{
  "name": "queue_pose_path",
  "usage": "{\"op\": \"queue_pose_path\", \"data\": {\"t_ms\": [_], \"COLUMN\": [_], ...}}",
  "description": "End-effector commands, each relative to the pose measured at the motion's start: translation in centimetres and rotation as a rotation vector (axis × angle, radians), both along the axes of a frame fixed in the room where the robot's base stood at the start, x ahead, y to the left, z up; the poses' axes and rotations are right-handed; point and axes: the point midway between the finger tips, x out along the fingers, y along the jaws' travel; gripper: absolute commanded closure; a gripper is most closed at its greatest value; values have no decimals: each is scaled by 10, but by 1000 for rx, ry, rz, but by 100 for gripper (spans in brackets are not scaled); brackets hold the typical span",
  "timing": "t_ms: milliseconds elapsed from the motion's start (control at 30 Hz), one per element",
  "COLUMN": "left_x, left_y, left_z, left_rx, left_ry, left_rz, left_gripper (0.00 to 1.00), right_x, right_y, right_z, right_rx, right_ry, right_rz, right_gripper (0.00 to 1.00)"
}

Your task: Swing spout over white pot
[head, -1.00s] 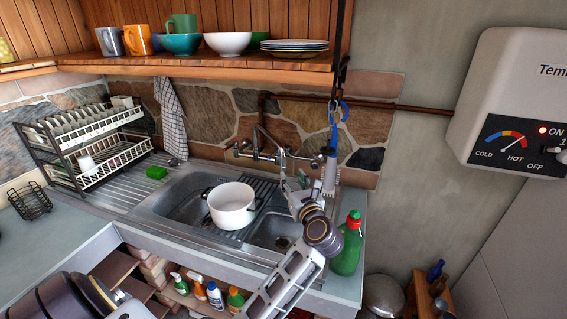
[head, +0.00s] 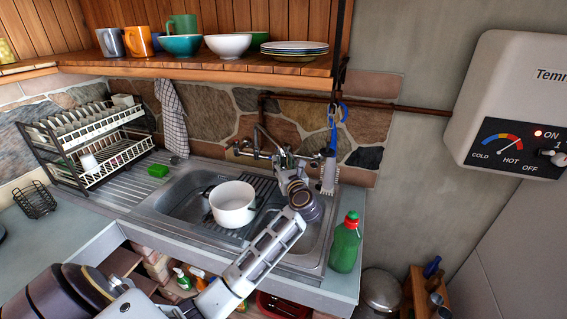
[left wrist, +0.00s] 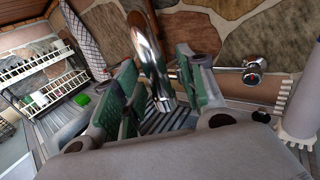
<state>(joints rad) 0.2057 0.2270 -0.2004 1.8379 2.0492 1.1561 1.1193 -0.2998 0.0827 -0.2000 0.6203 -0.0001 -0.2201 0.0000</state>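The white pot (head: 232,204) with dark handles sits upright at the left basin of the sink. The chrome spout (head: 268,136) rises from the wall tap behind the sink, to the right of the pot. In the left wrist view the spout (left wrist: 149,60) stands between the two green-padded fingers. My left gripper (head: 282,160) is open at the spout; it also shows in the left wrist view (left wrist: 158,88). I cannot tell whether a finger touches the spout. The spout's lower end is partly hidden by the gripper. My right gripper is not in view.
A green bottle (head: 345,243) stands at the sink's right end. A blue-handled brush (head: 331,150) hangs at the wall right of the tap. A dish rack (head: 90,150) and green sponge (head: 158,170) are to the left. A wooden shelf (head: 210,66) with crockery overhangs the tap.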

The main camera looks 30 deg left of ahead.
Motion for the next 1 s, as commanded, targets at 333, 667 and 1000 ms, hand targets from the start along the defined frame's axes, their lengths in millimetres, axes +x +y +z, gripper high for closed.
{"op": "queue_pose_path", "data": {"t_ms": [333, 667, 1000], "left_x": [1, 1, 1], "left_y": [1, 1, 2], "left_z": [0, 0, -1], "left_rx": [-1, -1, -1], "left_ry": [1, 0, 0], "left_rz": [0, 0, 1], "left_gripper": [64, 100, 100], "right_x": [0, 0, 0], "right_y": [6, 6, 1], "right_z": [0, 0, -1], "right_rx": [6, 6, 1], "right_ry": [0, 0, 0], "right_rz": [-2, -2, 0], "right_gripper": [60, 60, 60]}}
